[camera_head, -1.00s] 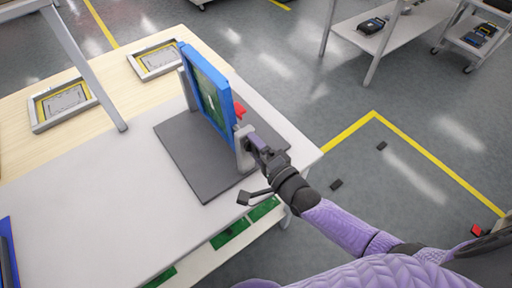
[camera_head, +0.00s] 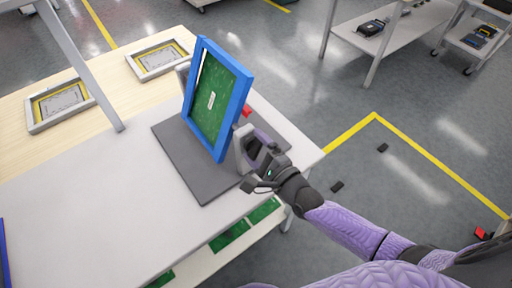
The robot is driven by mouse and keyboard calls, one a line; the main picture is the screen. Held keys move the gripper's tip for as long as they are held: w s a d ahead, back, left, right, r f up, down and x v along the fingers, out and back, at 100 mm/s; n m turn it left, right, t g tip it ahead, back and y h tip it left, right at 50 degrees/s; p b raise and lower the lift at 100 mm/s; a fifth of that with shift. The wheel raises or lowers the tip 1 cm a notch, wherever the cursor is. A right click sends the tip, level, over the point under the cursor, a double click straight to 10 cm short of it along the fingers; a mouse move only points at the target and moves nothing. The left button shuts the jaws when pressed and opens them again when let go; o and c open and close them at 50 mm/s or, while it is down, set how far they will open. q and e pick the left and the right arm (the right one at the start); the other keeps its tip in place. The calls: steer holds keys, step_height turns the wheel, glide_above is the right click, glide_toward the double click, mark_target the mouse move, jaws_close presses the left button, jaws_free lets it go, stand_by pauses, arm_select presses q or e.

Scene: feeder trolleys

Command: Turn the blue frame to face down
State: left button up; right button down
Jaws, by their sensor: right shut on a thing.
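The blue frame (camera_head: 242,97) stands tilted on edge above a dark grey base plate (camera_head: 181,163), held between grey uprights. A small red part (camera_head: 247,111) shows just behind the frame's right edge. My left gripper is not in view.
The white table (camera_head: 95,200) has clear room left of the plate. Two grey trays (camera_head: 60,104) with yellow-edged inserts lie on the wooden surface behind. A grey post (camera_head: 85,68) rises at left. Green boards (camera_head: 230,237) sit on a shelf below the table's front edge.

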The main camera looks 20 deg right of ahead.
steer(key=shift+f+m+b, duration=0.2)
steer(key=shift+m+b, duration=0.1)
steer(key=shift+m, duration=0.4)
steer(key=shift+m+b, duration=0.45)
steer(key=shift+m, duration=0.55)
steer(key=shift+m+b, duration=0.45)
steer(key=shift+m, duration=0.45)
steer(key=shift+m+b, duration=1.1)
steer(key=shift+m, duration=1.3)
steer(key=shift+a+m+b, duration=0.1)
steer(key=shift+m+b, duration=0.25)
steer(key=shift+m, duration=0.65)
steer(key=shift+s+m, duration=0.1)
steer(key=shift+m, duration=0.5)
jaws_free()
